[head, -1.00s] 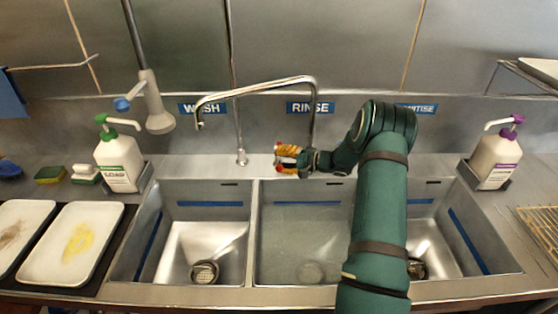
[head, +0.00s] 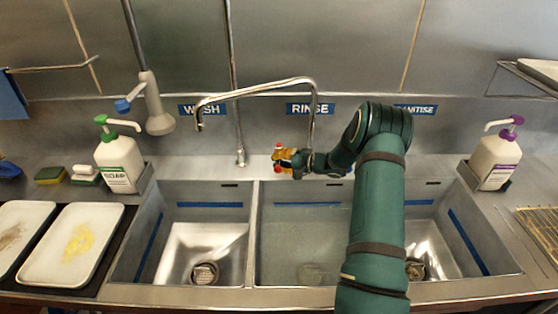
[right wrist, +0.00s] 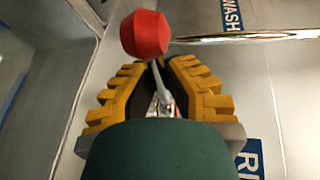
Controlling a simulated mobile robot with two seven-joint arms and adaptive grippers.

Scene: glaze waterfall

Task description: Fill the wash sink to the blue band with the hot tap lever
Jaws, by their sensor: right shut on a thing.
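The wash sink (head: 178,240) is the left basin. Its blue band (head: 210,204) is in view on the walls, and its floor and drain (head: 204,271) show clearly with no evident water. The spout (head: 199,122) hangs over the wash side, and I see no stream from it. My right gripper (head: 285,158) is at the tap base behind the rinse sink. In the right wrist view its yellow fingers are shut around the thin stem of the hot tap lever, whose red knob (right wrist: 145,34) stands out beyond the fingertips. My left gripper is not in view.
The rinse sink (head: 300,235) in the middle looks filled with water. My right arm crosses it and hides part of the sanitise sink (head: 440,245). A soap bottle (head: 120,160), sponges (head: 50,174) and trays (head: 70,245) stand left; a purple-topped bottle (head: 495,160) stands right.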

